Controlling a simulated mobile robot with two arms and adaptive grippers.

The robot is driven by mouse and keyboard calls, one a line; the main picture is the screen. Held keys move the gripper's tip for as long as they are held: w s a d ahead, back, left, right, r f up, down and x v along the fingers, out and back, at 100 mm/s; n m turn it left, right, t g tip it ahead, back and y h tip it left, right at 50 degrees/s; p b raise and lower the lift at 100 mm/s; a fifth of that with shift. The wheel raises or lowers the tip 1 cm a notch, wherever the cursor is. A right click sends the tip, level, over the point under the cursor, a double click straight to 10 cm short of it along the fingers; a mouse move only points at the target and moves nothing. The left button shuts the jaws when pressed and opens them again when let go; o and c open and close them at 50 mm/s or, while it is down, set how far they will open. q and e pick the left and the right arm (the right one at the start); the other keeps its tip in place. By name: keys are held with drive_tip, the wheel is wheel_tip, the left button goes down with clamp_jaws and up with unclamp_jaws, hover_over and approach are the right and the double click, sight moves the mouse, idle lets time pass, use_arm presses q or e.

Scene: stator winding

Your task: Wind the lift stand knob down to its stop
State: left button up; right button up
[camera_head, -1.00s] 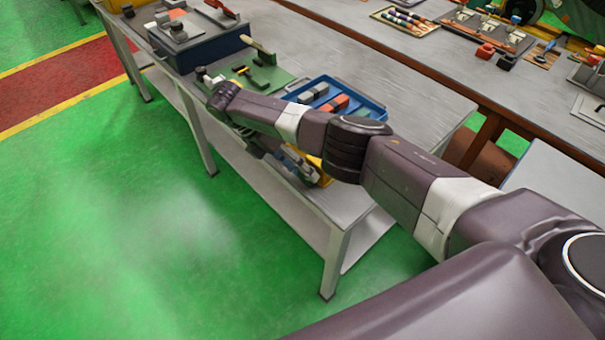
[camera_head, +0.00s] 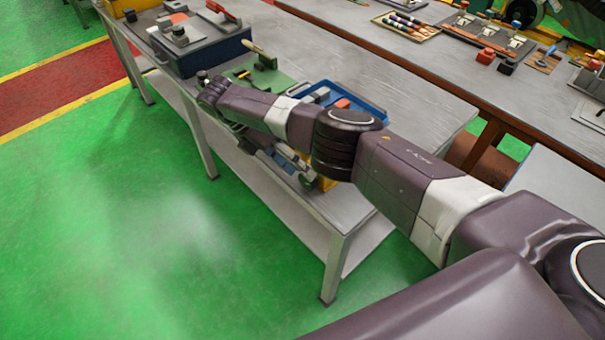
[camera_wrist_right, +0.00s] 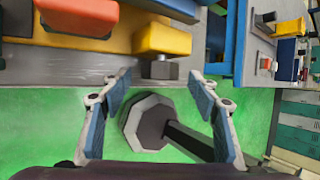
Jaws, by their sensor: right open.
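A grey eight-sided knob (camera_wrist_right: 146,122) on a dark shaft (camera_wrist_right: 188,140) shows in the right wrist view, its shaft running to the lower right. My right gripper (camera_wrist_right: 160,78) is open, with one blue-padded finger on each side of the knob and space between pads and knob. Nothing is held. In the head view the right gripper (camera_head: 288,162) is at the table's front side, partly hidden under my own arm. A dark round piece beside it, likely the knob (camera_head: 308,181), is small there. My left gripper is not in view.
A yellow block (camera_wrist_right: 163,38) on the grey table edge is just beyond the fingers. The green floor (camera_head: 150,220) in front is clear.

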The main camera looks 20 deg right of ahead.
drive_tip(key=shift+v, duration=2.3)
drive_tip(key=shift+c, duration=0.4)
